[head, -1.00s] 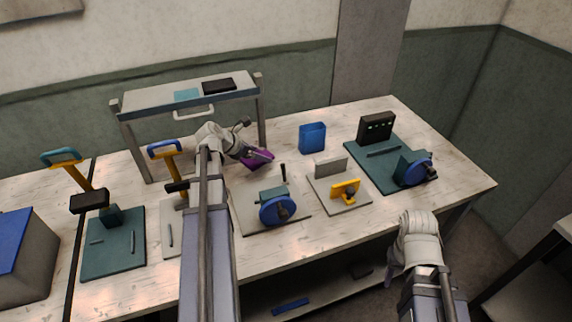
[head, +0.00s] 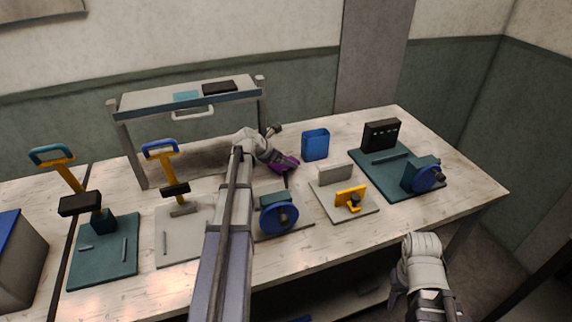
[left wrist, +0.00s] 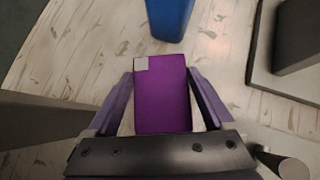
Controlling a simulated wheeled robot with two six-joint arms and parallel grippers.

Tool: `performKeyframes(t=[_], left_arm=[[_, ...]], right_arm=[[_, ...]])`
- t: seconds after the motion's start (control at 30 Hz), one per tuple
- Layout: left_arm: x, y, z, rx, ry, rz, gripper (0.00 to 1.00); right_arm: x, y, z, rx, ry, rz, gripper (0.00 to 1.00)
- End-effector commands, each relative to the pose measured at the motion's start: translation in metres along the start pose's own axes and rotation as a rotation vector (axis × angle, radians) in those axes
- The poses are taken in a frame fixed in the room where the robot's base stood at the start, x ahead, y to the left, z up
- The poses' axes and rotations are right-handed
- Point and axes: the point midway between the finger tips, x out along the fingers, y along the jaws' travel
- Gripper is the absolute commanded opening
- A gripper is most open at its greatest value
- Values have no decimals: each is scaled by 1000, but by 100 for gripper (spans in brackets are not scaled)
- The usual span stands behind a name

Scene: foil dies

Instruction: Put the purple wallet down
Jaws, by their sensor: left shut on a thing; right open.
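The purple wallet (head: 284,165) is at the tip of my left arm over the back middle of the workbench. In the left wrist view the wallet (left wrist: 162,95) is a flat purple rectangle with a pale patch at one corner. My left gripper (left wrist: 163,105) is shut on it, one finger along each side. In the head view my left gripper (head: 278,157) is partly hidden by its own wrist. I cannot tell whether the wallet touches the bench. My right gripper (head: 398,291) is open and empty in front of the bench's front edge.
A blue open-topped holder (head: 316,145) stands just right of the wallet; it also shows in the left wrist view (left wrist: 169,18). A grey plate with a yellow fixture (head: 349,197) and a teal board (head: 392,182) lie farther right. A raised shelf (head: 150,100) stands behind left.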

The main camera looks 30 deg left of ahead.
Motion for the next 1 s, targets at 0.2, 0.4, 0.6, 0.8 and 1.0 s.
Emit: performKeyframes(t=[0.2,0.4,0.6,0.8,1.0], left_arm=[[9,0,-1,0,0,1,20],[12,0,-3,0,0,1,20],[11,0,-3,0,0,1,100],[11,0,-3,0,0,1,100],[-8,-1,2,-1,0,1,100]], right_arm=[[7,-1,0,0,0,0,47],[10,-1,-1,0,0,0,47],[10,-1,-1,0,0,0,47],[10,-1,-1,0,0,0,47],[-7,1,0,0,0,0,47]])
